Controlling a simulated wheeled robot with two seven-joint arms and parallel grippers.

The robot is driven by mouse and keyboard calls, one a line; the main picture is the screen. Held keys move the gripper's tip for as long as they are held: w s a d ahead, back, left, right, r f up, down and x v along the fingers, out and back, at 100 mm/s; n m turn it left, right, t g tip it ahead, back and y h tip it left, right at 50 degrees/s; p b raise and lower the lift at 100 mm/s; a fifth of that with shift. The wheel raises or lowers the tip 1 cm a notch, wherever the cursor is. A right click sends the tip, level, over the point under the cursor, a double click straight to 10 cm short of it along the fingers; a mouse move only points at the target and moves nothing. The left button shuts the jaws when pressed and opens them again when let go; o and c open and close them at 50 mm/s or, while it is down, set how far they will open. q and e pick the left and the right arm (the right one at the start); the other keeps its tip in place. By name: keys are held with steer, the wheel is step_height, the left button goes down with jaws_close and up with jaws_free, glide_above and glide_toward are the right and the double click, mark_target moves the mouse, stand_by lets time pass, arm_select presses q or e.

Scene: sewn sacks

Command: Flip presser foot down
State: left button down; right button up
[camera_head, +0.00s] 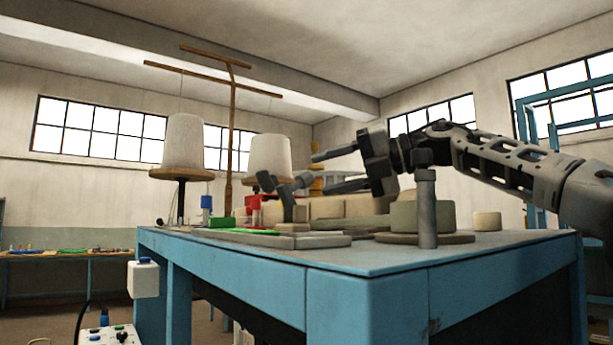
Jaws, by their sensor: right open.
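My right gripper (319,172) comes in from the right above the blue table and points left. Its two dark fingers are apart with nothing between them. A small dark grey lever-like part (287,197) stands on a round base just left of and below the fingertips. It may be the presser foot, but I cannot tell for sure. The lower finger seems close to its top; I cannot tell whether they touch. A cream block-like body (345,206) is behind and partly hidden by the gripper. My left gripper is not in view.
The blue table (366,290) carries a grey bolt-like post (427,212) near its front edge and a round grey-green piece (403,217). A green piece (221,222) lies at left.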

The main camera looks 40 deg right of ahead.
mark_target(311, 177)
steer(key=x, duration=0.5)
steer(key=shift+w+p, duration=0.1)
steer(key=shift+p, duration=0.25)
jaws_close()
